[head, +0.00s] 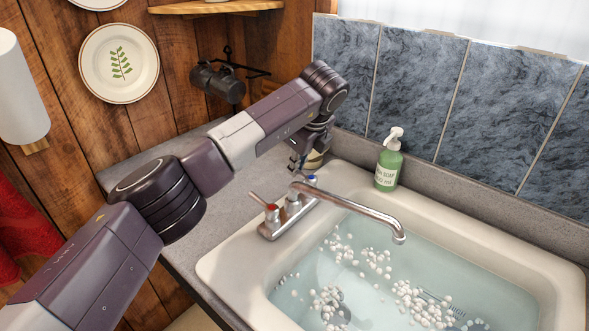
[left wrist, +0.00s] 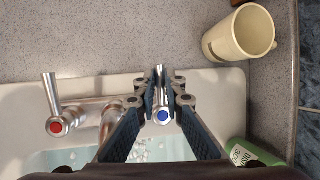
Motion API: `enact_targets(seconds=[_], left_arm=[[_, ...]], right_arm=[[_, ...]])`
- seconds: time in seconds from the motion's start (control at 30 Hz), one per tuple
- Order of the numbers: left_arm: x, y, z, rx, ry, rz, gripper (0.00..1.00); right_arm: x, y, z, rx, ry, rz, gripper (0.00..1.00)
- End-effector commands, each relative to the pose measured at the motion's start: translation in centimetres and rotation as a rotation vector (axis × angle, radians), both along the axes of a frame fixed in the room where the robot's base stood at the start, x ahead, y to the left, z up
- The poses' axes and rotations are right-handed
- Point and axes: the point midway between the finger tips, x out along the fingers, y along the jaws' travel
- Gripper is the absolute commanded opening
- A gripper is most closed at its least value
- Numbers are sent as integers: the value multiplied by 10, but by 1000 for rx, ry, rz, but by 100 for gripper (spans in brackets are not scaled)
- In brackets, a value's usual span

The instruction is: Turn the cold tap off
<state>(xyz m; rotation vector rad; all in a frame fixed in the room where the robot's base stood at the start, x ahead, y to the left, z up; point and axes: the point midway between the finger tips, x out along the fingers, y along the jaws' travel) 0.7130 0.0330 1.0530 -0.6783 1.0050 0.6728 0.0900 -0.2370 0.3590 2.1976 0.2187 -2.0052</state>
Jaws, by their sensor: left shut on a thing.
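The cold tap is the lever with a blue cap (left wrist: 162,116); its blue cap also shows in the head view (head: 311,179), mostly hidden behind the gripper. My left gripper (left wrist: 161,88) is shut on the cold tap's lever, with a finger on each side of it. In the head view the left gripper (head: 301,163) is above the far end of the mixer. The chrome spout (head: 360,208) reaches over the sink. The hot tap with a red cap (head: 271,212) is at the near end, clear of the gripper. My right gripper is not in view.
A green soap bottle (head: 388,165) stands on the sink's back corner. A cream mug (left wrist: 240,35) is on the grey counter, close to the gripper. The white sink (head: 231,266) holds water with many white pieces afloat.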

Motion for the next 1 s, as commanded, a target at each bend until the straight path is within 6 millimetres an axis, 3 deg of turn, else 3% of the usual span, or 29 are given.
enact_targets(seconds=[0.47,0.5,0.67,1.0], left_arm=[[0,0,1,1,-2,19,0],[0,0,1,1,-2,19,10],[0,0,1,1,-1,18,27],[-1,-1,5,0,-1,15,27]], right_arm=[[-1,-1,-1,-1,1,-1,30],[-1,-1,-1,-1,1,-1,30],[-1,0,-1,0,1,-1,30],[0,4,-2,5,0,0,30]])
